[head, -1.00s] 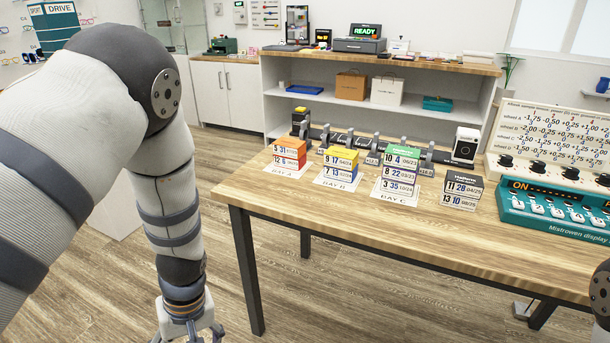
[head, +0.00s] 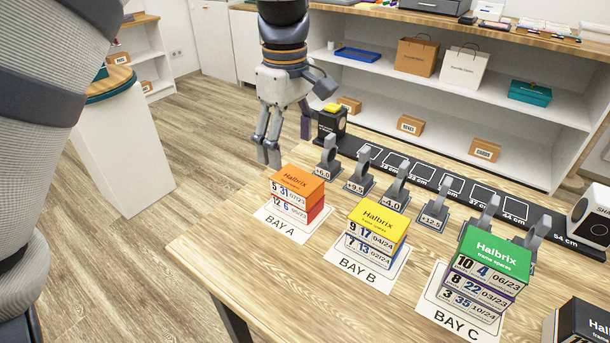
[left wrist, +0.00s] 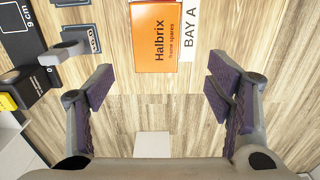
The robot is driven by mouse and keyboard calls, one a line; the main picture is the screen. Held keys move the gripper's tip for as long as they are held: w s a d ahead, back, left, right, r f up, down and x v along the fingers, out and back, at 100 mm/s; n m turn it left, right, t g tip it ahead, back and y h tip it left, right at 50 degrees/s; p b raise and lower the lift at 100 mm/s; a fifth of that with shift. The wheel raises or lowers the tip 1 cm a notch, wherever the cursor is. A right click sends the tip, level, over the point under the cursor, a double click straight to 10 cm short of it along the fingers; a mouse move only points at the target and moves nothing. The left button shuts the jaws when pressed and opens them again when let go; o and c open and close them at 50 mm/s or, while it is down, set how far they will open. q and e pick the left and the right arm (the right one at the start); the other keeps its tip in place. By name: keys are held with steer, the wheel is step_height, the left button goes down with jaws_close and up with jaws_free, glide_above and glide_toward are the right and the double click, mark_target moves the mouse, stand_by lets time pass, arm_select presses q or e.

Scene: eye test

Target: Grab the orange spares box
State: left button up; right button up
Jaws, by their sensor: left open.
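The orange spares box (head: 297,184) has an orange lid marked Halbrix and sits on top of a red-edged box (head: 290,210) on the BAY A card (head: 272,224). My left gripper (head: 287,148) is open and empty, pointing down just behind and left of this stack, apart from it. In the left wrist view the orange lid (left wrist: 156,38) shows at the top, ahead of the open fingers (left wrist: 160,80) and roughly between their lines. My right gripper is out of view.
A yellow-topped stack (head: 378,222) stands on BAY B and a green-topped stack (head: 495,252) on BAY C. Behind them are several grey stands (head: 360,172) and a black ruled rail (head: 440,182). A dark box (head: 585,322) is at the lower right.

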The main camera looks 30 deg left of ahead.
mark_target(297, 179)
arm_select(q)
steer(key=f, duration=0.3)
steer(key=d+f, duration=0.1)
steer(key=f, duration=0.4)
steer(key=shift+w+d+f, duration=0.15)
steer(key=shift+w+f, duration=0.1)
steer(key=shift+f, duration=0.15)
steer(key=shift+r, duration=0.1)
steer(key=c, duration=1.3)
